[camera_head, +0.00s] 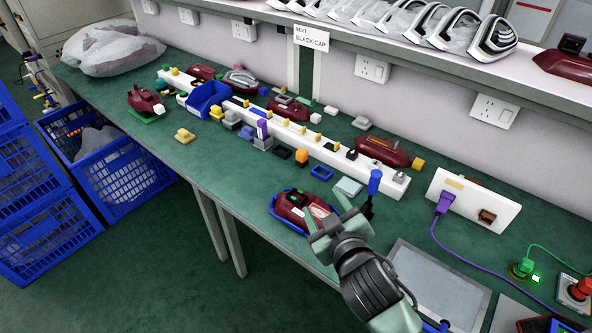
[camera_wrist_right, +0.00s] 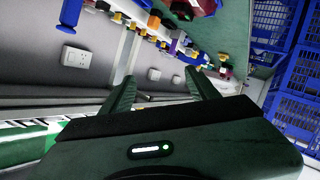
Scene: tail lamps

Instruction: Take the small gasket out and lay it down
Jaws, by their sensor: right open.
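A small blue rectangular ring (camera_head: 322,172), which looks like a small gasket, lies flat on the green bench, behind the nearest lamp. That dark red tail lamp (camera_head: 292,207) sits with a blue rim (camera_head: 273,211) around its base, perhaps a larger gasket. I cannot tell whether a small gasket is fitted in the lamp. My right gripper (camera_head: 325,211) is open and empty at the lamp's right side, its fingers pointing toward the back of the bench; both fingers show in the right wrist view (camera_wrist_right: 160,78). My left gripper is out of view.
A blue-handled tool (camera_head: 374,183) stands upright close to the right of my gripper. A long white rail (camera_head: 330,155) with small parts runs behind the lamp. A grey panel (camera_head: 437,285) lies at front right. Bare bench (camera_head: 225,160) shows left of the lamp.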

